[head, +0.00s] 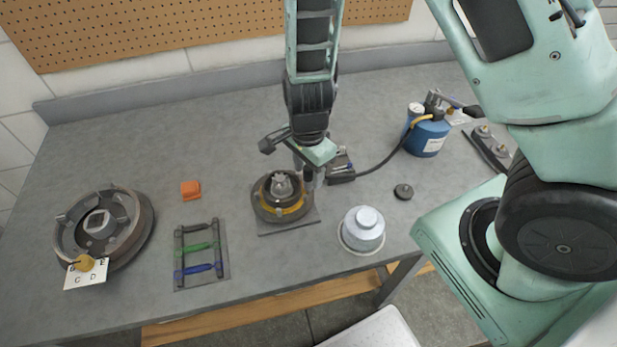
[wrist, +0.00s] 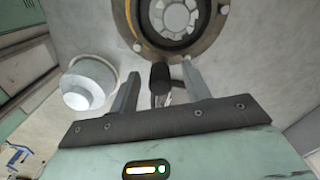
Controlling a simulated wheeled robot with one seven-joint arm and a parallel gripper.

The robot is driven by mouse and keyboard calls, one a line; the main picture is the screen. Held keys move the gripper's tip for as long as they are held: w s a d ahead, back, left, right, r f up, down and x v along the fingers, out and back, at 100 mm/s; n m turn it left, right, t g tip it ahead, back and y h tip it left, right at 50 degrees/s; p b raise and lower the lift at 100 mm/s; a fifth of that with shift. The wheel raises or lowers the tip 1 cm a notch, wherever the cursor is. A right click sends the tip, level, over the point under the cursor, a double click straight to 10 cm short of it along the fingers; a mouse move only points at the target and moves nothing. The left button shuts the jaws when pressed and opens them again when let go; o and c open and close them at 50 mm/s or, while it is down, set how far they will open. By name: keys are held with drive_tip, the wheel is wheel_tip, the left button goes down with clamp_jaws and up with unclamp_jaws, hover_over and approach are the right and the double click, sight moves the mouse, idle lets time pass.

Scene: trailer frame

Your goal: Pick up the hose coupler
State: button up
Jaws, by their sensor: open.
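A small dark upright piece with a black rounded top (wrist: 159,77), which looks like the hose coupler, stands between the fingers of my gripper (wrist: 160,70) in the wrist view. A metal part beside it is partly hidden by the gripper. My gripper is open, with one finger on each side of the piece; I cannot tell if either touches it. In the head view my gripper (head: 309,172) is low over the bench, just right of the hub with a yellow ring (head: 284,209), and the dark piece is mostly hidden there.
A silver lidded pot (head: 363,228) stands front right of my gripper. A black hose (head: 385,163) runs to a blue canister (head: 427,138). A drum (head: 140,225), an orange block (head: 190,189) and a mat with coloured handles (head: 203,280) are left.

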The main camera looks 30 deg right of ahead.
sight(308, 168)
clamp_jaws()
drive_tip(key=shift+r, duration=0.1)
wheel_tip(308, 168, up, 10)
drive_tip(key=shift+f+p, duration=0.1)
drive_tip(key=shift+p, duration=0.6)
wheel_tip(308, 168, up, 3)
drive_tip(key=p, duration=0.3)
drive_tip(key=shift+p, duration=0.35)
